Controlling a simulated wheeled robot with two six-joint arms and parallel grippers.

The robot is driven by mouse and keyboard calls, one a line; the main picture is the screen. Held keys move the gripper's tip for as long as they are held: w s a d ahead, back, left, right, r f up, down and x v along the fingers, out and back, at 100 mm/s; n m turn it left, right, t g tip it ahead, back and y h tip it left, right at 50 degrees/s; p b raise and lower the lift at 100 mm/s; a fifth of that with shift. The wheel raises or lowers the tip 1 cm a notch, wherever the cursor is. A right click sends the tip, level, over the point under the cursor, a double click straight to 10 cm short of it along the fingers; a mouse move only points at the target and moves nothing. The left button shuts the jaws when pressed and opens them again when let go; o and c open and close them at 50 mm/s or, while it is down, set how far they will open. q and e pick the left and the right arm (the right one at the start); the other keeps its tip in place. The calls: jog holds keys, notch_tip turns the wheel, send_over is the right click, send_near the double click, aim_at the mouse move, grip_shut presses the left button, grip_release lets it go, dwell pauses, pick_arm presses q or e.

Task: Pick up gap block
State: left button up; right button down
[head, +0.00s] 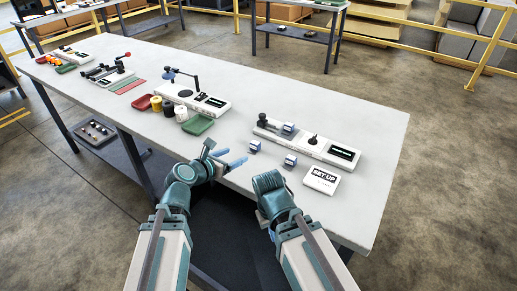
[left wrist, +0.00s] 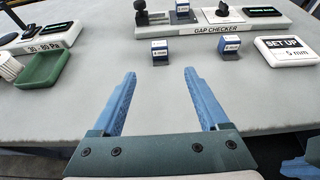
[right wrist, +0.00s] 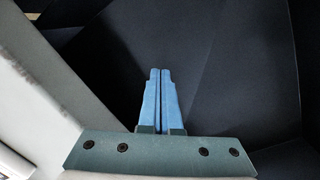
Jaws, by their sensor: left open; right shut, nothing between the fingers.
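Two small blue-and-white gap blocks stand on the table, one at left (head: 254,147) and one at right (head: 290,161). They also show in the left wrist view, left (left wrist: 160,52) and right (left wrist: 231,47). A third similar block (head: 288,129) sits on the white gap checker (head: 315,148). My left gripper (head: 226,156) is open and empty at the table's front edge. In the left wrist view its fingers (left wrist: 160,75) point toward the left block, which is apart from them. My right gripper (right wrist: 159,72) is shut and empty, over a dark area beside the table edge.
A white SET UP card (head: 321,180) reading 5 mm lies right of the blocks. A green tray (head: 195,125) and another white device (head: 190,98) stand left. The table between my left gripper and the blocks is clear.

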aim_at(253, 145)
pick_arm(q)
jog(key=shift+w+f, duration=0.1)
pick_arm(e)
jog(key=shift+f, duration=0.1)
pick_arm(q)
jog(key=b+x, duration=0.3)
jog(key=x, duration=0.5)
jog(key=shift+w, duration=0.1)
pick_arm(e)
notch_tip(253, 145, down, 3)
jog(key=shift+f, duration=0.15)
pick_arm(q)
jog(key=shift+w+d+f, duration=0.15)
jog(key=shift+w+d, duration=0.2)
jog(key=shift+w, duration=0.05)
jog(key=b+x, duration=0.1)
jog(key=x, duration=0.3)
jog(key=shift+w+d+b, duration=0.2)
jog(key=shift+w+b, duration=0.1)
jog(key=shift+b, duration=0.05)
pick_arm(e)
jog(key=shift+f, duration=0.75)
pick_arm(q)
jog(key=shift+s, duration=0.1)
grip_shut()
